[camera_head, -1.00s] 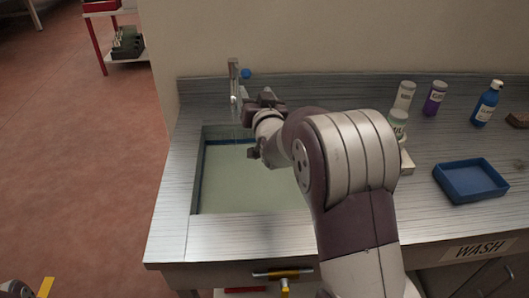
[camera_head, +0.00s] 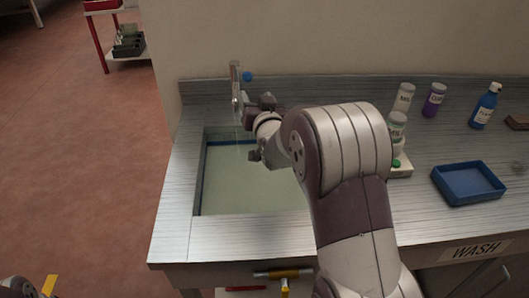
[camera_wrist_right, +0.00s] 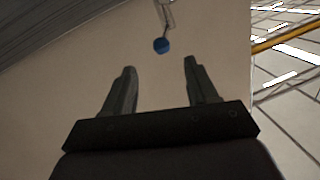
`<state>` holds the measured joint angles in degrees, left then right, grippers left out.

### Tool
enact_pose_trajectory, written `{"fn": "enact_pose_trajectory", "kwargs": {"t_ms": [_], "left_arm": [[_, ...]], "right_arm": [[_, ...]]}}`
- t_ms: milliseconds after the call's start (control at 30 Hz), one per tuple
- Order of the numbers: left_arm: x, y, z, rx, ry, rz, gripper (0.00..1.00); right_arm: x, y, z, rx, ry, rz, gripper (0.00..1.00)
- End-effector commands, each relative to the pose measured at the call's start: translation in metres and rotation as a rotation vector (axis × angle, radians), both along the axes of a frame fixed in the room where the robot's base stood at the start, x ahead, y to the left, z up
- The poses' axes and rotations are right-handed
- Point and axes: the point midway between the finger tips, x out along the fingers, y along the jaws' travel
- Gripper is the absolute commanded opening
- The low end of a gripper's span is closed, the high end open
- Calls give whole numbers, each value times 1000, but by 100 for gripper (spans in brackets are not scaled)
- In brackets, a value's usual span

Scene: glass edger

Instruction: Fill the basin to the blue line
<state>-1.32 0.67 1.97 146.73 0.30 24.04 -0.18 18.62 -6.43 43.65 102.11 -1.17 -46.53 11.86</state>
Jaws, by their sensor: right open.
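The sink basin (camera_head: 196,180) is set in the steel counter in the head view and holds pale greenish water (camera_head: 245,185). The blue line (camera_head: 228,142) shows along the back wall, close to the water surface. A faint, thin stream seems to fall below the tap (camera_head: 235,85); I cannot be sure of it. The blue knob (camera_head: 247,76) sits by the tap's top. My right gripper (camera_head: 250,110) is open and empty, just right of the tap. In the right wrist view the knob (camera_wrist_right: 161,46) lies beyond the open fingers, apart from them. My right arm hides the basin's right side.
Several bottles stand right of my arm, including a purple one (camera_head: 433,100) and a blue one (camera_head: 485,106). A blue tray (camera_head: 469,183) lies on the counter. A yellow-handled fitting (camera_head: 283,274) is at the counter's front. A wall stands behind.

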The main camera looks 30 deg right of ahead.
Motion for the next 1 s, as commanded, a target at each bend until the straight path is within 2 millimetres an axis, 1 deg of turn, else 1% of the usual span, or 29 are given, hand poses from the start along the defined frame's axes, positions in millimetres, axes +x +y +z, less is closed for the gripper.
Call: {"fn": "enact_pose_trajectory", "kwargs": {"t_ms": [33, 100, 167, 200, 233, 267, 300, 367, 467, 600, 700, 833, 1000], "left_arm": [[1, 0, 48, 0, -3, 0, 0], [1, 0, 76, 0, -5, 0, 0], [1, 0, 90, 0, -4, 0, 0], [1, 0, 93, 0, -5, 0, 0], [1, 0, 86, 0, -5, 0, 0], [1, 0, 80, 0, -4, 0, 0], [1, 0, 79, 0, -3, 0, 0], [0, 0, 81, 0, -2, 0, 0], [1, 0, 87, 0, -3, 0, 0], [1, 0, 95, 0, -3, 0, 0], [1, 0, 100, 0, -3, 0, 0], [1, 0, 103, 0, -3, 0, 0], [1, 0, 104, 0, -3, 0, 0]], "right_arm": [[1, -1, 19, 14, 42, -1, 58], [1, -1, 13, 23, 66, -1, 58], [-1, -1, 7, 22, 61, -1, 58], [-3, 0, 3, 13, 38, 0, 58], [-4, 0, -3, 5, 13, 1, 58], [-3, 0, -2, -5, -16, 1, 58], [0, -1, 3, -12, -39, 1, 58], [7, -3, 5, -16, -48, 1, 58], [29, -10, 6, -16, -46, 1, 58], [65, -22, 7, -16, -46, 1, 58], [86, -28, 6, -16, -46, 1, 58], [105, -34, 6, -16, -45, 1, 58], [116, -38, 5, -17, -45, 1, 58]]}}
